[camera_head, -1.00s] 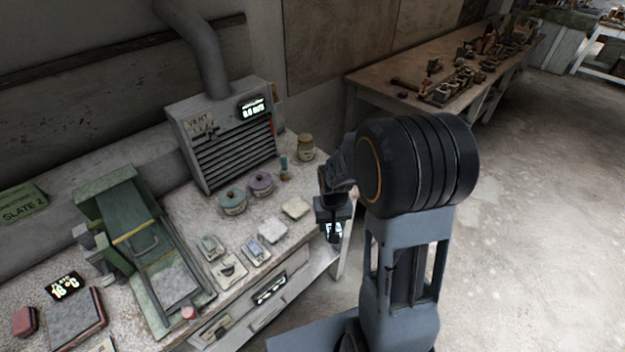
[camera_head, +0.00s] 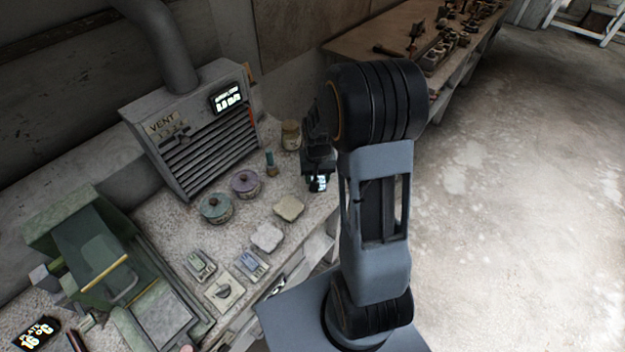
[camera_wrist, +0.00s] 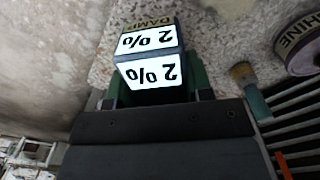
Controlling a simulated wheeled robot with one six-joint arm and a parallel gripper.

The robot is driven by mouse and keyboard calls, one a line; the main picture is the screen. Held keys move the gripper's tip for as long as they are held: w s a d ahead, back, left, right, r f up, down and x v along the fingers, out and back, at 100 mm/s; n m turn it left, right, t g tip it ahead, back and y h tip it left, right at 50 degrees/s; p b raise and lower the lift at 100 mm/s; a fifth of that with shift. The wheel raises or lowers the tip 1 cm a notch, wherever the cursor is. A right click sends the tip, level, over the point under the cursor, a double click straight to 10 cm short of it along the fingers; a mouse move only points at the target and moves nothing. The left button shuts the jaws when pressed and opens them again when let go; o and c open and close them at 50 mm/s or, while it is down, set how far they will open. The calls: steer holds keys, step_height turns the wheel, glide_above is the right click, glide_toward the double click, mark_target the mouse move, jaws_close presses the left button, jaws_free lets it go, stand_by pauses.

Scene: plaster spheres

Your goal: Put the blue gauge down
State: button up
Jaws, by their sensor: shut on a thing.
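The blue gauge (camera_wrist: 150,58) is a small box with lit white faces reading "2 %", seen close up in the wrist view. A "DAMP" label shows beside it. In the head view it is a small dark block with a lit face (camera_head: 319,183). My gripper (camera_head: 318,168) is shut on it, at the right end of the speckled bench (camera_head: 170,228). Green pieces show at both sides of the gauge in the wrist view. Its underside is hidden, so I cannot tell whether it touches the bench.
A jar (camera_head: 291,134) and a small teal-and-tan bottle (camera_head: 270,163) stand left of my gripper. The vent box (camera_head: 205,140) is behind. Two lidded pots (camera_head: 215,208) (camera_head: 246,183) and pale slabs (camera_head: 267,237) (camera_head: 289,207) lie further left. Some bare bench lies between them.

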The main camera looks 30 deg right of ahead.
steer(key=w+f, duration=0.2)
steer(key=f, duration=0.1)
steer(key=w+f, duration=0.1)
steer(key=shift+w+d+f+p, duration=0.15)
steer(key=shift+w+d+p, duration=0.1)
steer(key=shift+p, duration=0.1)
steer(key=shift+f, duration=1.65)
steer(key=shift+f, duration=0.1)
steer(key=shift+f, duration=0.15)
steer(key=o, duration=0.8)
steer(key=shift+o, duration=0.2)
